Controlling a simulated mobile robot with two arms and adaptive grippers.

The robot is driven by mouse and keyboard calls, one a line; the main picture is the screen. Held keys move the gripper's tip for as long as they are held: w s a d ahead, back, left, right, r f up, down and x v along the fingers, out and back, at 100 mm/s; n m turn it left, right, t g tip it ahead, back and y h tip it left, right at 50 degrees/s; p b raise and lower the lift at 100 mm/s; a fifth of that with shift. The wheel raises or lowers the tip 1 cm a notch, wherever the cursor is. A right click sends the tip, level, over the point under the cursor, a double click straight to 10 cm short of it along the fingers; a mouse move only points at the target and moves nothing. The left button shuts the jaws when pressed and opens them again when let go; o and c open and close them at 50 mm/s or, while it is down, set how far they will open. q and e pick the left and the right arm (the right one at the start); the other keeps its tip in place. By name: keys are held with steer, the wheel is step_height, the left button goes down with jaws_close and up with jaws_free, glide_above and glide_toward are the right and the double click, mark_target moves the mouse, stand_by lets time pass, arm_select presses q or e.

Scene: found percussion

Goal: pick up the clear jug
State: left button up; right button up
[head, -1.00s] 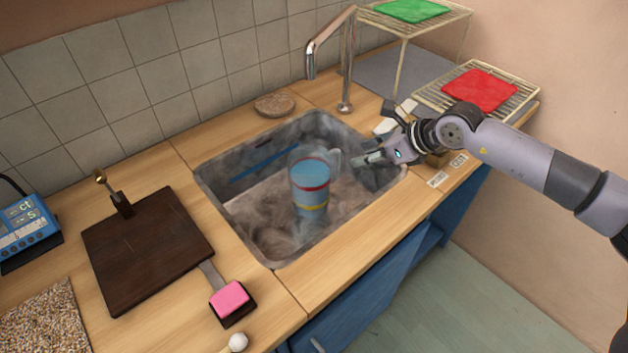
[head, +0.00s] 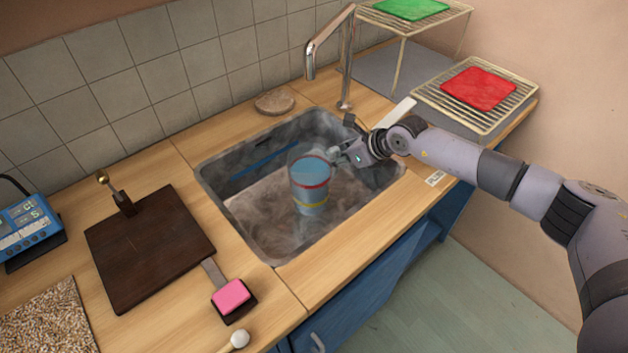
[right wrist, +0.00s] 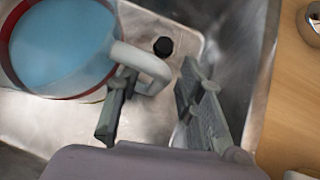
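The clear jug (head: 311,188) stands upright in the sink, with blue contents, a red band near the top and a yellow band lower down. In the right wrist view the jug (right wrist: 62,45) is at the upper left, with its pale handle (right wrist: 152,66) pointing toward my fingers. My right gripper (head: 341,153) is at the jug's right side, at the handle. In the wrist view its fingers (right wrist: 160,88) are apart, with the handle's outer part between them; the left finger's tip shows by the handle's loop. Contact cannot be told. My left gripper is out of view.
The grey metal sink (head: 262,248) surrounds the jug, its right wall close to my gripper. The tap (head: 347,65) rises behind. A wire rack with a red cloth (head: 479,88) stands at right. A dark board (head: 148,248) and pink pad (head: 231,296) lie left.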

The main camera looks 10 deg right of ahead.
steer(key=shift+c, duration=0.6)
jaws_close()
stand_by(0.3)
steer(key=shift+r, duration=0.2)
